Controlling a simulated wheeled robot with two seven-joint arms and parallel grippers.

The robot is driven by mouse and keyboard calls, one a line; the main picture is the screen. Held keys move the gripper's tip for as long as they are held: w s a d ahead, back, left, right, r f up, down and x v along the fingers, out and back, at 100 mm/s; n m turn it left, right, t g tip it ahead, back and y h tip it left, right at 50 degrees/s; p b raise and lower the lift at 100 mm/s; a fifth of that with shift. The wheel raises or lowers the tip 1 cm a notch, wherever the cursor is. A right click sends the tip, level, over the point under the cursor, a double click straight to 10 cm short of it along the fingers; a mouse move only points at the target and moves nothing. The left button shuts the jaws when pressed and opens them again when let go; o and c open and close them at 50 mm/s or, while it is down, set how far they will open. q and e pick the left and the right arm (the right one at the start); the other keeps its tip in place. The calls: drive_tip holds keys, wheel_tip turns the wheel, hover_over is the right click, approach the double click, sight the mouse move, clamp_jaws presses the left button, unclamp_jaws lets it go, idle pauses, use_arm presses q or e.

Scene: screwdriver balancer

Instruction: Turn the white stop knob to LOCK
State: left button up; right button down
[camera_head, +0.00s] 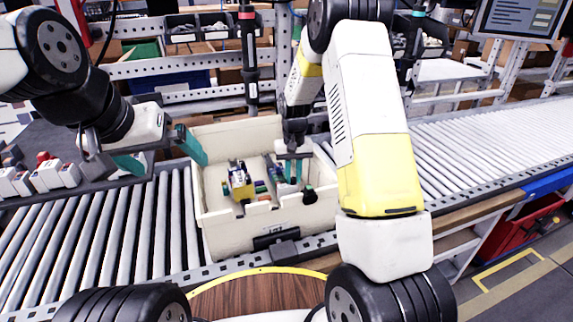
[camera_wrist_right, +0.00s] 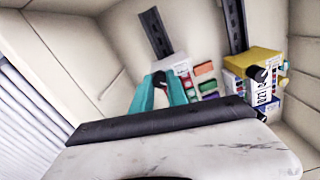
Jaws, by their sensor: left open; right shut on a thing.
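My right gripper (camera_head: 290,172) reaches down into the beige crate (camera_head: 228,220). Its teal fingers (camera_wrist_right: 163,92) are closed at the end of a white module with red, orange and green parts (camera_wrist_right: 203,80). The small part between the fingertips is mostly hidden, and I cannot make out a white stop knob or a LOCK mark. A yellow and white module with black knobs (camera_head: 240,182) stands beside it; it also shows in the right wrist view (camera_wrist_right: 255,63). My left gripper (camera_head: 160,155) is open and empty, with one finger near the crate's left wall.
The crate rests on a roller conveyor (camera_head: 110,235), with more rollers (camera_head: 490,135) on the right. A dark hanging tool (camera_head: 249,60) is behind the crate. White and red parts (camera_head: 45,177) lie at the left. The crate walls closely surround my right gripper.

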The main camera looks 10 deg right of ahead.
drive_tip(key=n, duration=0.8)
drive_tip(key=shift+n, duration=0.4)
drive_tip(key=n, duration=0.4)
drive_tip(key=shift+n, duration=2.3)
drive_tip(key=c, duration=1.3)
unclamp_jaws()
